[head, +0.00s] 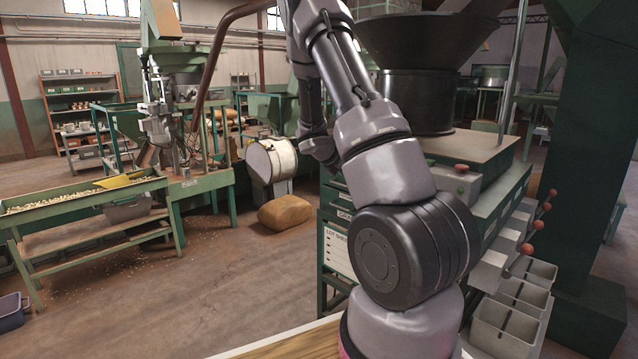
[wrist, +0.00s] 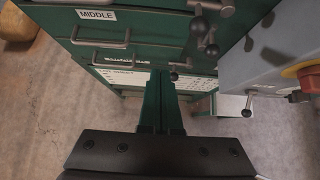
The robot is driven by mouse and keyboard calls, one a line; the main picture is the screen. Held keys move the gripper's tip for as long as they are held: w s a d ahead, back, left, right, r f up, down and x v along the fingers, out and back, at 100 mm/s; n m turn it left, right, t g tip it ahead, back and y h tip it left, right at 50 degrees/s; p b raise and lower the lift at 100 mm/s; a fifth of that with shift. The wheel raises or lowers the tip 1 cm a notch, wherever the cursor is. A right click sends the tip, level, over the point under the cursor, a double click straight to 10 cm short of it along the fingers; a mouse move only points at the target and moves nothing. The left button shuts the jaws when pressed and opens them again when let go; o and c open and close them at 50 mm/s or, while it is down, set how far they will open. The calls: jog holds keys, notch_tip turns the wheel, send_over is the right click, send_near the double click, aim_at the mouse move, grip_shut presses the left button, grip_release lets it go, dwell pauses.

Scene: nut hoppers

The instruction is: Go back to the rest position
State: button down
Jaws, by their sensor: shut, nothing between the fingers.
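My gripper (wrist: 163,90) shows at the bottom middle of the wrist view, its two narrow fingers together and nothing between them. It points toward the front of a green drawer cabinet (wrist: 140,58) and looks apart from it, though the gap is hard to judge. One drawer carries a label reading MIDDLE (wrist: 96,14). In the head view my arm rises through the middle and bends over at the top; my fingertips cannot be made out there.
The green cabinet (head: 335,283) with a lot sheet stands behind my arm, below a dark hopper (head: 420,50). Grey bins (head: 508,325) and red-knobbed levers are at right. A sack (head: 285,212) and white drum (head: 271,160) stand left of the cabinet. The floor (head: 200,290) at left is open.

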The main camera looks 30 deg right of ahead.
jog(key=s+a+r+m+y, duration=0.2)
jog(key=s+a+r+m, duration=0.35)
jog(key=r+m, duration=0.2)
jog(key=s+a+r+m+y, duration=0.2)
jog(key=s+a+r+m, duration=0.3)
jog(key=s+r+m, duration=0.3)
jog(key=s+a+r+m+t+y, duration=0.2)
jog(key=s+a+r+m, duration=0.3)
jog(key=s+a, duration=0.4)
jog(key=s+a+r+m+t+y, duration=0.2)
jog(key=s+a+r+m+y, duration=0.2)
jog(key=s+a, duration=0.4)
jog(key=shift+s+a+r+m+y, duration=0.4)
jog(key=shift+a+r+m, duration=0.15)
jog(key=shift+m, duration=0.3)
jog(key=shift+d, duration=0.1)
